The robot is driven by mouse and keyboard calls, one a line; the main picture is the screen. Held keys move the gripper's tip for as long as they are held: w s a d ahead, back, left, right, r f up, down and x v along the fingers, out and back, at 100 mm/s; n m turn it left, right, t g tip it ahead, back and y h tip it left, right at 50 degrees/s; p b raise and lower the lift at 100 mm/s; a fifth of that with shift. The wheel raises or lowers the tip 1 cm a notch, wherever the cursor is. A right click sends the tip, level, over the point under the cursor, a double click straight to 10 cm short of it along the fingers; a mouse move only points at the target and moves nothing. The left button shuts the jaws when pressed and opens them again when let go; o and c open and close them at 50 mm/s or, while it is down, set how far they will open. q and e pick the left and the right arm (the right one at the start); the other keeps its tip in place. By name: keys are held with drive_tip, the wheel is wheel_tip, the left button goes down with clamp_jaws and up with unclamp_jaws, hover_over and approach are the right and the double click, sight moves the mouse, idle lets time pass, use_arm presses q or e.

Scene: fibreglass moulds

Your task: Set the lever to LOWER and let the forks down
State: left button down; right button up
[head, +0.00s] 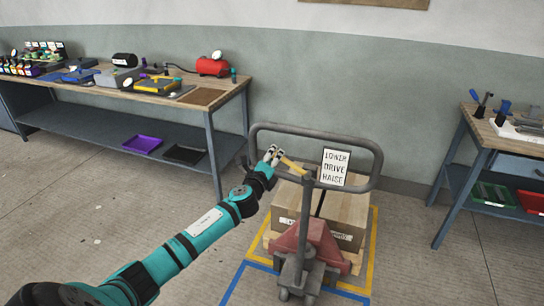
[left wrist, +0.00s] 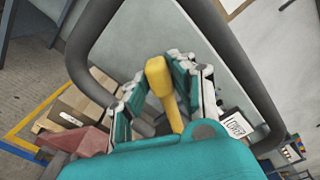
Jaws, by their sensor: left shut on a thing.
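A grey and red pallet truck (head: 312,233) stands with its looped handle (head: 372,152) raised towards me. A yellow lever (head: 292,164) sticks out inside the loop, left of a white sign (head: 334,168) reading LOWER, DRIVE, RAISE. My left gripper (head: 273,154) is at the lever's outer end. In the left wrist view the lever (left wrist: 159,76) stands between the fingers of my left gripper (left wrist: 162,88), which is shut on it. The forks are hidden under a loaded wooden pallet (head: 352,259). My right gripper is out of view.
Cardboard boxes (head: 345,213) sit on the pallet, inside yellow and blue floor lines. A workbench (head: 205,97) with tools stands at the back left. Another bench (head: 481,135) stands at the right. The floor at front right is clear.

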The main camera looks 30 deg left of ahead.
use_arm(q)
drive_tip(key=c, duration=1.1)
unclamp_jaws()
drive_tip(key=v, duration=1.2)
